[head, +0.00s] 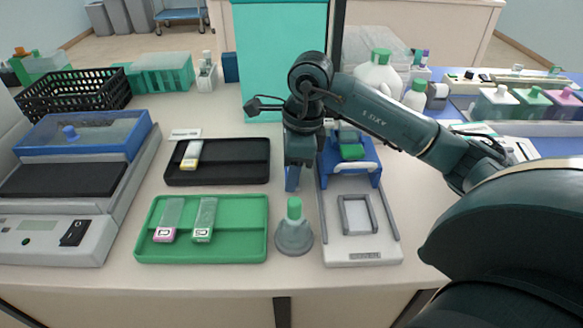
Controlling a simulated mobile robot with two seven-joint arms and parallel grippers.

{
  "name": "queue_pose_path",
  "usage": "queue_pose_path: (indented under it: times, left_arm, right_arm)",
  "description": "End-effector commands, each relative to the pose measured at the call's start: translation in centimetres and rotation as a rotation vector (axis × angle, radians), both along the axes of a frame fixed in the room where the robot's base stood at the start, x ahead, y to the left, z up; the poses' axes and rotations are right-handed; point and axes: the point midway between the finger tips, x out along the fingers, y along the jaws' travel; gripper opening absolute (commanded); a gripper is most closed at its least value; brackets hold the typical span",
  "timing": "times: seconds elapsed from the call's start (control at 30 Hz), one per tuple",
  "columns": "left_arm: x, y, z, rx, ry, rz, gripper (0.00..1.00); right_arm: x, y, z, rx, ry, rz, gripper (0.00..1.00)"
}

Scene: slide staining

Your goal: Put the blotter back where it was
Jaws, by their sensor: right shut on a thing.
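My right gripper (292,178) points down over the counter, between the trays and the white staining board. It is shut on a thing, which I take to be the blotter. The jaws and arm mostly hide it, and I cannot tell its outline from the narrow blue fingers. Just below the fingertips stands a grey cone-shaped holder (294,238) with a green top. To the right, the white board (362,250) carries a grey frame (359,214). A blue stand (326,178) with a green block (352,150) is at its back. My left gripper is out of view.
A green tray (250,252) holds two slides, one pink-ended. A black tray (235,180) behind it holds a yellow-ended slide. A scale-like device (60,240) stands at left. Bottles (376,75) stand behind my right arm. The front counter strip is clear.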

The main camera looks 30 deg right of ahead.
Motion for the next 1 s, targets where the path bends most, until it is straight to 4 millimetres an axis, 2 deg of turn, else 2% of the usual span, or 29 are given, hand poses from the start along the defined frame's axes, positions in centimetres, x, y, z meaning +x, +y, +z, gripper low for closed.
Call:
queue_pose_path:
  times: [0.17,0.2,0.47,0.8,0.87,1.0]
  left_arm:
    - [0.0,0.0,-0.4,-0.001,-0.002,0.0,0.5]
    - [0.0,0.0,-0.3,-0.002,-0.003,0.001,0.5]
    - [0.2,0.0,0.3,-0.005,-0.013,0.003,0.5]
    - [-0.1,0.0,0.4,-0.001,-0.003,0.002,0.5]
    - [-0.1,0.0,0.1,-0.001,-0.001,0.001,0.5]
    - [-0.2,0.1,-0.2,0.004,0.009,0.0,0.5]
  right_arm:
    - [0.0,0.0,-0.4,0.0,0.0,0.0,0.2]
    - [0.0,0.0,-0.4,0.0,0.0,0.0,0.42]
    - [0.0,0.0,-0.3,0.0,0.0,0.0,0.63]
    - [0.0,0.0,0.4,0.0,-0.001,0.0,0.63]
    - [0.1,-0.1,1.1,0.0,-0.006,-0.001,0.63]
    - [-0.2,-0.5,3.9,-0.001,-0.007,-0.002,0.63]
